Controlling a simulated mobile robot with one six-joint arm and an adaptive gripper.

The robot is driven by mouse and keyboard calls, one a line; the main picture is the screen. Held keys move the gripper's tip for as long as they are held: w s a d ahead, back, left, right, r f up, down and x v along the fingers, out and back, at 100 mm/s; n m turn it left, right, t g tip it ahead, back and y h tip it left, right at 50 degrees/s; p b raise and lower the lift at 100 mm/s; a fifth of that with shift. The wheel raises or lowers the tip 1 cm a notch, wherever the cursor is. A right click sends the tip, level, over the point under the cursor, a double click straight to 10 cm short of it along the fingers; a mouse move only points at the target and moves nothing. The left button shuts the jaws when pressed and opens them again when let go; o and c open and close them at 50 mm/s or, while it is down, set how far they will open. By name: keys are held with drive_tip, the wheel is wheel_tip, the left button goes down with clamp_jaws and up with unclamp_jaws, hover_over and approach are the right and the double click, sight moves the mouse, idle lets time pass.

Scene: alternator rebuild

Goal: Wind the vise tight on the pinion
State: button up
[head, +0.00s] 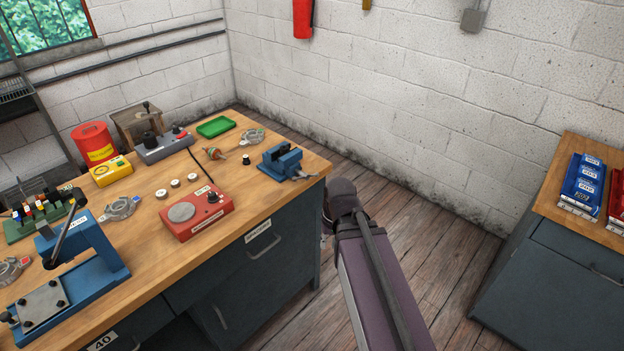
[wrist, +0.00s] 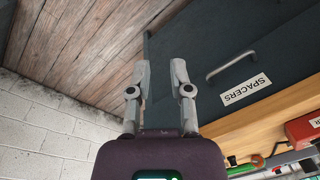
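The blue vise (head: 283,162) is at the right corner of the wooden bench, with a grey part, perhaps its handle, at its right end (head: 303,175). I cannot make out a pinion between its jaws. A small dark round piece (head: 246,160) stands on the bench just left of the vise; I cannot tell if it is the pinion. My gripper (wrist: 160,78) shows in the wrist view with its two fingers apart and nothing between them. It is off the bench's front right corner, near the drawer labelled SPACERS (wrist: 246,90). In the head view my arm hides it.
On the bench (head: 142,190) are a red tester box (head: 197,213), a copper-wound rotor (head: 213,153), a green tray (head: 215,127) and a blue press (head: 75,265). A second cabinet (head: 550,285) with blue boxes (head: 584,183) stands at right. Wooden floor lies between.

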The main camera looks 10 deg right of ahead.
drive_tip(key=w+a+f+m+t+y+b, duration=0.1)
drive_tip(key=w+a+f+m+y+b, duration=0.1)
drive_tip(key=w+f+y+b, duration=0.5)
drive_tip(key=m+t+y+b, duration=0.9)
drive_tip(key=t+b, duration=0.3)
drive_tip(key=b, duration=0.9)
approach(314, 175)
drive_tip(key=v, duration=0.4)
drive_tip(key=shift+w+a+f+p, duration=0.1)
drive_tip(key=shift+f+p, duration=0.05)
drive_tip(key=shift+p, duration=0.15)
drive_tip(key=shift+a, duration=0.1)
drive_tip(key=p+x, duration=0.4)
drive_tip(key=x, duration=0.9)
drive_tip(key=shift+w+a, duration=0.25)
drive_tip(key=shift+w, duration=0.05)
clamp_jaws()
